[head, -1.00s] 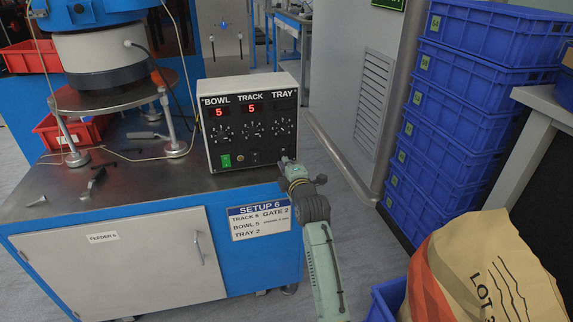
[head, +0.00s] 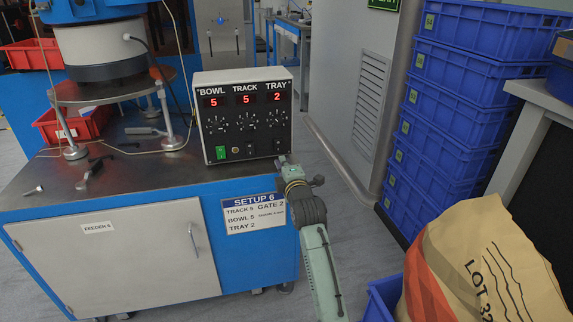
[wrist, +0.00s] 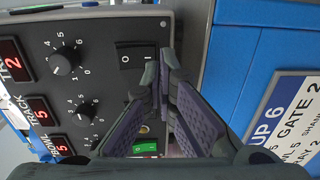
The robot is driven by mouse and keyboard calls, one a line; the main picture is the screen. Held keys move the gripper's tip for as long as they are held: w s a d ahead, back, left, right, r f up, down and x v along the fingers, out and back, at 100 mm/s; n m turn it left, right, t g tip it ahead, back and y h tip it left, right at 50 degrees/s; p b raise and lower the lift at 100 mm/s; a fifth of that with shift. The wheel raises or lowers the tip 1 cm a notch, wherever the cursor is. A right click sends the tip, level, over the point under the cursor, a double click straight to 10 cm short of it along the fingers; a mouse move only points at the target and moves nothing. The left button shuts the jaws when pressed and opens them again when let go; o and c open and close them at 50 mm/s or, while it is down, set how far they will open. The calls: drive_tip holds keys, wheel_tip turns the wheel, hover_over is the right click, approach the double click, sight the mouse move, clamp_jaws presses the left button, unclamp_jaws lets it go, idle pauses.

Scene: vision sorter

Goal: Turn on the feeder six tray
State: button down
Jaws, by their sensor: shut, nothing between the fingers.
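The feeder control box (head: 243,117) stands on the bench corner. Its BOWL display (head: 213,102) reads 5, its TRACK display (head: 246,99) reads 5 and its TRAY display (head: 277,96) is lit and reads 2. The TRAY knob (wrist: 66,60) shows in the wrist view. The black TRAY rocker switch (wrist: 136,55), marked O and I, lies just beside my fingertips. My gripper (wrist: 160,70) is shut and empty, close to the box face at the switch; I cannot tell whether it touches. In the head view my gripper (head: 284,160) is at the box's lower right corner.
A green lit switch (head: 221,153) is at the box's lower left. The SETUP 6 card (head: 254,214) is on the bench front. The bowl feeder (head: 105,50) stands left. Blue crates (head: 435,110) are stacked at right, with a sack (head: 480,265) in front.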

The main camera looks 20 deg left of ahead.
drive_tip(key=f+b+v, duration=0.1)
drive_tip(key=b+v, duration=0.1)
drive_tip(key=v, duration=0.8)
drive_tip(key=shift+s+f, duration=0.15)
drive_tip(key=shift+f, duration=0.25)
drive_tip(key=shift+d, duration=0.1)
